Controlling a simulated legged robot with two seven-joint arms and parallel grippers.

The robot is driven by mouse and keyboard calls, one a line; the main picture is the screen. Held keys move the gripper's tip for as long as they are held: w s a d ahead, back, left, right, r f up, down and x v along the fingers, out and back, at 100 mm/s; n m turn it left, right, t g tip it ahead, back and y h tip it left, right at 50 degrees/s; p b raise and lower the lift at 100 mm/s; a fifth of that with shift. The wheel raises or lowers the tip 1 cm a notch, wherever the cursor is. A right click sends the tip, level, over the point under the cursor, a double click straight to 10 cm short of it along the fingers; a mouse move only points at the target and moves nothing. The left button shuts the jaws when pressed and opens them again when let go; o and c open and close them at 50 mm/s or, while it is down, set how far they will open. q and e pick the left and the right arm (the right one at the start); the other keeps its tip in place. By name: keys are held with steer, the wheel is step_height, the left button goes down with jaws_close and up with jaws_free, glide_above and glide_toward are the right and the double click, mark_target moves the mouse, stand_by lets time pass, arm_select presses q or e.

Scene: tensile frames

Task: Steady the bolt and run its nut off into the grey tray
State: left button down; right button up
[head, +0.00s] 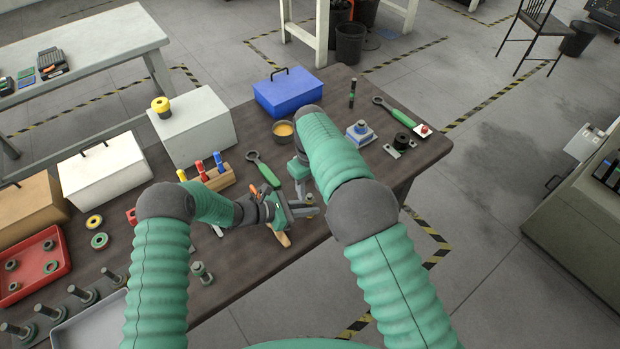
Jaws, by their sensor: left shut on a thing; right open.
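My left gripper (305,209) is near the front edge of the dark table, shut on a small grey upright piece that looks like the bolt (310,198). Its lower part is hidden by the fingers, and I cannot make out the nut on it. My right gripper (301,187) is open just above and behind the left one. Its fingers are small and partly hidden by my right forearm, and I cannot tell whether they touch the bolt. The grey tray (60,335) lies at the lower left, partly cut off by the frame and my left arm.
Several bolts stand beside the tray, and another bolt (202,273) stands nearer the middle. A red tray (60,268) holds nuts at the left. A wooden rack (215,181), a green-handled wrench (265,170) and a blue box (288,94) lie behind my grippers.

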mark_target(310, 195)
step_height(310, 195, down, 4)
steer(key=shift+r, duration=0.25)
jaws_close()
